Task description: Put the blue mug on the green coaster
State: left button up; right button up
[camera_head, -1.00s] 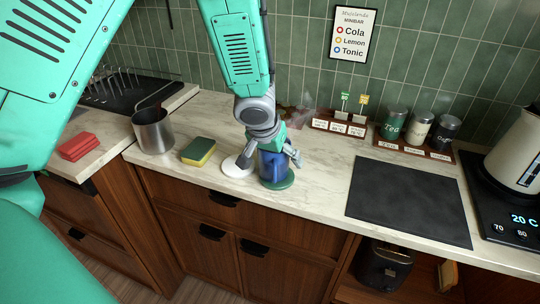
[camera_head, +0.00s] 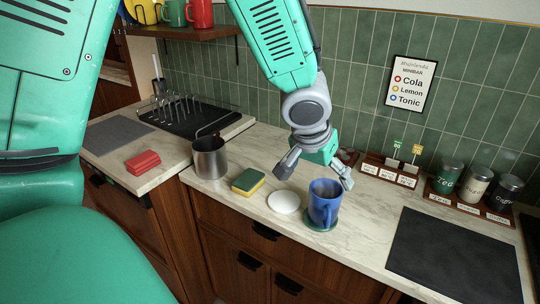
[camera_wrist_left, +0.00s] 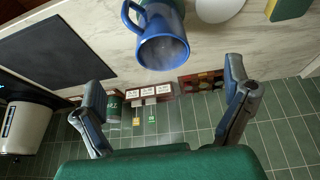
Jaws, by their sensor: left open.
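The blue mug (camera_head: 324,203) stands upright on the green coaster (camera_head: 319,225), of which only the rim shows under the mug. In the left wrist view the mug (camera_wrist_left: 163,40) shows its open top and its handle, with a little haze at it. My left gripper (camera_head: 314,174) is open and empty, behind and above the mug and apart from it. Its two spread fingers also show in the left wrist view (camera_wrist_left: 165,107), with the mug beyond them. My right gripper is not in view.
A white round coaster (camera_head: 284,202) lies just left of the mug. A sponge (camera_head: 248,181) and a metal pot (camera_head: 210,158) stand further left. A black mat (camera_head: 455,255) lies to the right. Labelled canisters (camera_head: 475,185) stand by the back wall.

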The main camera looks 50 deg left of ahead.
aim_at(319, 205)
pick_arm(q)
jog(key=s+d+f+m+g+h, duration=0.15)
jog(key=s+f, duration=0.25)
jog(key=f, duration=0.4)
jog(key=s+d+f+n+g, duration=0.1)
jog(key=s+d+f, duration=0.2)
jog(key=s+f, duration=0.35)
jog(key=s+a+f+m+g+y, duration=0.1)
jog(key=s+a+f+m+g, duration=0.1)
jog(key=s+f, duration=1.3)
notch_tip(319, 205, down, 8)
jog(key=b, duration=0.8)
jog(key=shift+d, duration=0.25)
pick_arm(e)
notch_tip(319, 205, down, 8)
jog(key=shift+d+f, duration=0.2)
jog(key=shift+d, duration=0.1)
pick_arm(q)
jog(key=shift+w+a+f, duration=0.15)
jog(key=shift+a+f, duration=0.05)
jog(key=shift+a, duration=0.1)
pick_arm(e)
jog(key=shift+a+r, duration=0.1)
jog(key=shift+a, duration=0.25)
pick_arm(q)
jog(key=shift+d, duration=0.1)
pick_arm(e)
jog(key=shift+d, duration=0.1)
